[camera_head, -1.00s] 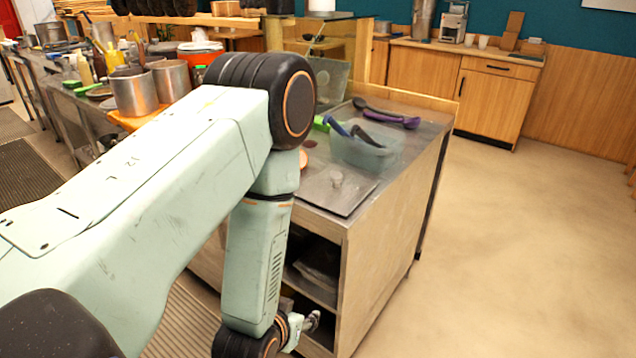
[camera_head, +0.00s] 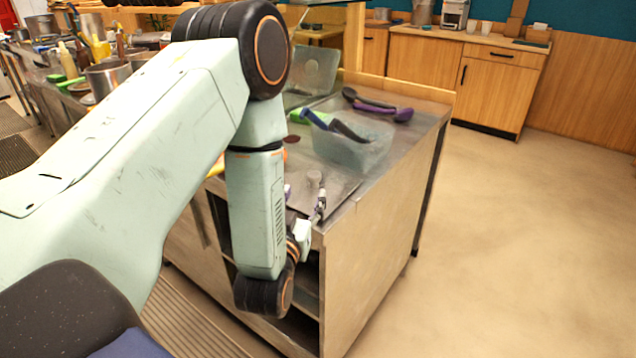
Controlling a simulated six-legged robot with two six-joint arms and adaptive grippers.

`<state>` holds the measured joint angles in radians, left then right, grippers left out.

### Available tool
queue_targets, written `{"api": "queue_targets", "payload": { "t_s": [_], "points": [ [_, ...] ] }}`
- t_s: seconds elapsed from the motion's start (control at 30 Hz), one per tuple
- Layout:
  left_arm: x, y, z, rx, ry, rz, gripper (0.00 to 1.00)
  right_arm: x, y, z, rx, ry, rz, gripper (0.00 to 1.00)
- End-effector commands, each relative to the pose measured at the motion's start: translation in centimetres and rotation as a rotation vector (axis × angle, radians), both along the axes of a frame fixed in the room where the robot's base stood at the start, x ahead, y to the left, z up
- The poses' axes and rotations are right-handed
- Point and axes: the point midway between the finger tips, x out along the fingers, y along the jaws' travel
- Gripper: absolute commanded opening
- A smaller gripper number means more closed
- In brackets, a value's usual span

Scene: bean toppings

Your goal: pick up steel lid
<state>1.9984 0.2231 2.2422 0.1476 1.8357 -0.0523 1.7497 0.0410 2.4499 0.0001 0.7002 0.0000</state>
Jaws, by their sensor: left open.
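The steel lid (camera_head: 343,187) is a flat grey plate lying on the counter's near corner. Its small round knob (camera_head: 314,178) stands up from it. My left gripper (camera_head: 306,194) is low at the counter's front edge, just on the near side of the knob. It is open and empty, with one finger showing to the right of the knob and a small tip to the left. My left forearm hides part of the lid's left side. I cannot tell whether the fingers touch the lid. My right gripper is not in view.
A clear bin (camera_head: 350,150) stands behind the lid, with a dark-handled utensil leaning out of it. Purple and black ladles (camera_head: 385,106) lie farther back on the steel counter (camera_head: 408,128). The floor to the right is clear.

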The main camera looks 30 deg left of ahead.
Motion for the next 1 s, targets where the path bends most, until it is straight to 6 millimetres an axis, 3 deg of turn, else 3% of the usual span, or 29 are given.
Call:
{"api": "queue_targets", "payload": {
  "t_s": [0.6, 0.9, 1.0],
  "points": [
    [6.6, 1.7, -0.5, 0.001, -0.001, -0.002, 0.56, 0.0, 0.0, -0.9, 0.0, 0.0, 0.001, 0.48],
    [7.2, 2.0, -0.5, 0.002, 0.002, -0.003, 0.56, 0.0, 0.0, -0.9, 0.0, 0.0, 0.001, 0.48],
    [7.2, 2.0, -0.5, 0.002, 0.002, -0.003, 0.47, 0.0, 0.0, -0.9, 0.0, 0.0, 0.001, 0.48]
  ]
}}
